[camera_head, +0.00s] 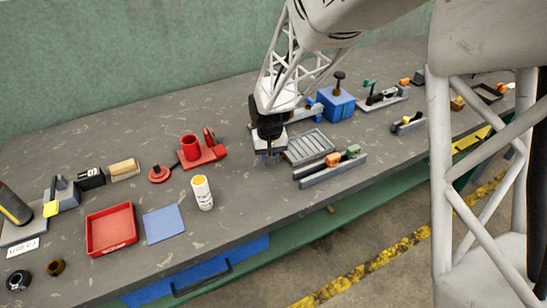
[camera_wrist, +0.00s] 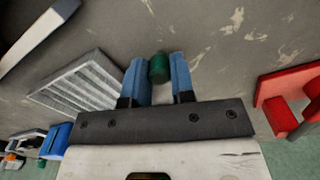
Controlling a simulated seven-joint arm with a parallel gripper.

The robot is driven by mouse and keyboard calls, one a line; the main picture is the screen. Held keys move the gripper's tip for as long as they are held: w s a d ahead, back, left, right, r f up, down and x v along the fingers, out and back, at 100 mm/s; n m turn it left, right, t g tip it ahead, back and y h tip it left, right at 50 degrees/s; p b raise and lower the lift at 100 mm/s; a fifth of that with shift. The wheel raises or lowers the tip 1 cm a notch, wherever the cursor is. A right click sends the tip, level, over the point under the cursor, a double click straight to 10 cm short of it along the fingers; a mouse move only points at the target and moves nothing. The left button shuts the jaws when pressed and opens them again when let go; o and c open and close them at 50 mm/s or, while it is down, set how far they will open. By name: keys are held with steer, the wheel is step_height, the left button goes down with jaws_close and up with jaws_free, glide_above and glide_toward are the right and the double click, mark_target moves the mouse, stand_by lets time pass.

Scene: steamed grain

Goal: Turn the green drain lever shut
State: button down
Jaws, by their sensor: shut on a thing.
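My gripper (camera_head: 268,156) is low over the middle of the grey bench, just left of the slatted grey tray. In the wrist view, the two blue fingers of my gripper (camera_wrist: 159,72) are closed on a small dark green cylinder (camera_wrist: 159,66). Only its rounded end shows; whatever lies below it is hidden, and I cannot tell whether it is a lever's handle. In the head view my gripper hides it. Another green piece, a block (camera_head: 353,151), sits on a grey rail to the right, beside an orange block (camera_head: 333,159), apart from my gripper.
The slatted tray (camera_head: 309,147) is close on the right. A red fixture with a cup (camera_head: 190,146) stands to the left. A white bottle (camera_head: 202,192) stands front left, near a red tray (camera_head: 111,250) and a blue mat (camera_head: 164,224). A blue box (camera_head: 336,104) stands behind right.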

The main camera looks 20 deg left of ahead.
steer(key=m, duration=0.1)
steer(key=a+m, duration=0.1)
steer(key=shift+w+m, duration=0.25)
steer(key=shift+m, duration=0.15)
steer(key=shift+w+a+m, duration=0.2)
steer(key=shift+a+m, duration=0.1)
steer(key=shift+m, duration=0.45)
steer(key=shift+w+a+m, duration=0.15)
steer(key=shift+a+m, duration=0.1)
steer(key=shift+m, duration=0.5)
steer(key=shift+r, duration=0.1)
steer(key=c, duration=1)
jaws_free()
steer(key=shift+o, duration=0.2)
step_height(320, 180, up, 8)
steer(key=shift+d, duration=0.1)
